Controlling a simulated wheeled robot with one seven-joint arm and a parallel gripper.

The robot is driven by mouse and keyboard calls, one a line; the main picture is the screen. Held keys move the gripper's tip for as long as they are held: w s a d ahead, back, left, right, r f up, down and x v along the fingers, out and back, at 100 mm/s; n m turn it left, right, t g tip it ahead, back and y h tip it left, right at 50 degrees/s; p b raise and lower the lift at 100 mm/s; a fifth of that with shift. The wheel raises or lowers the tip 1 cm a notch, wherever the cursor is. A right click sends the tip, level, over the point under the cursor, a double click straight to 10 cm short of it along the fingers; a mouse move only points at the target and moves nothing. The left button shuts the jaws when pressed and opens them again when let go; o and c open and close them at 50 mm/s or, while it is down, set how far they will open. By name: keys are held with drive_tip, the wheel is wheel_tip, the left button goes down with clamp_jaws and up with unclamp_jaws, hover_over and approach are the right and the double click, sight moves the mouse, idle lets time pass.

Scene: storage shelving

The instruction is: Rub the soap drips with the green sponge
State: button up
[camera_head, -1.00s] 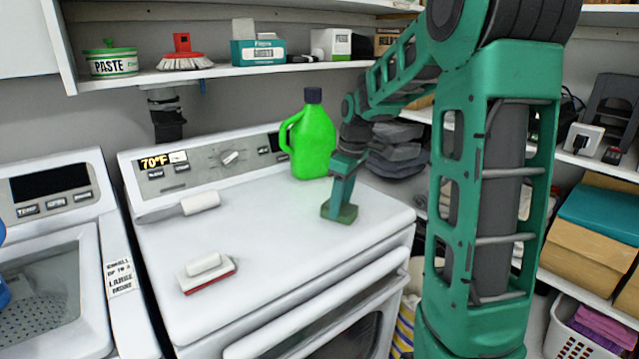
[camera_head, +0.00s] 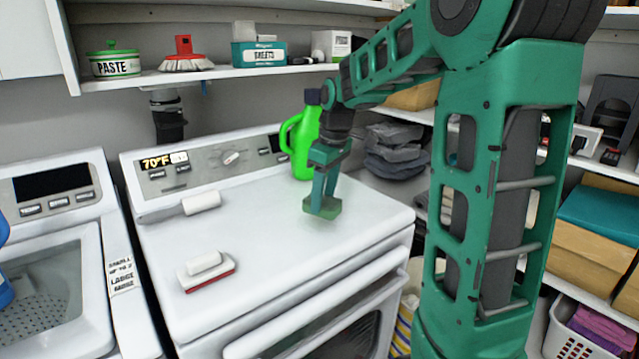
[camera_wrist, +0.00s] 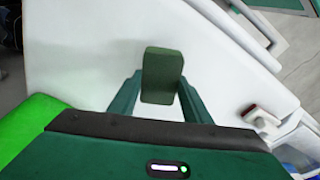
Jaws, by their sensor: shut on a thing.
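My gripper (camera_head: 325,184) is over the right part of the white machine top, shut on the green sponge (camera_head: 321,208). The sponge is a dark green block, slightly tilted, low over the top; I cannot tell whether it touches. In the wrist view the sponge (camera_wrist: 162,75) sits between the two fingers, with white surface around it. I cannot make out distinct soap drips on the white top (camera_head: 265,235); the area under the sponge is hidden.
A bright green jug (camera_head: 304,145) stands just behind my gripper. A shelf (camera_head: 215,74) hangs above the back.

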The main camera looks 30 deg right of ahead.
drive_tip(key=shift+d+r, duration=0.1)
drive_tip(key=shift+r, duration=1.95)
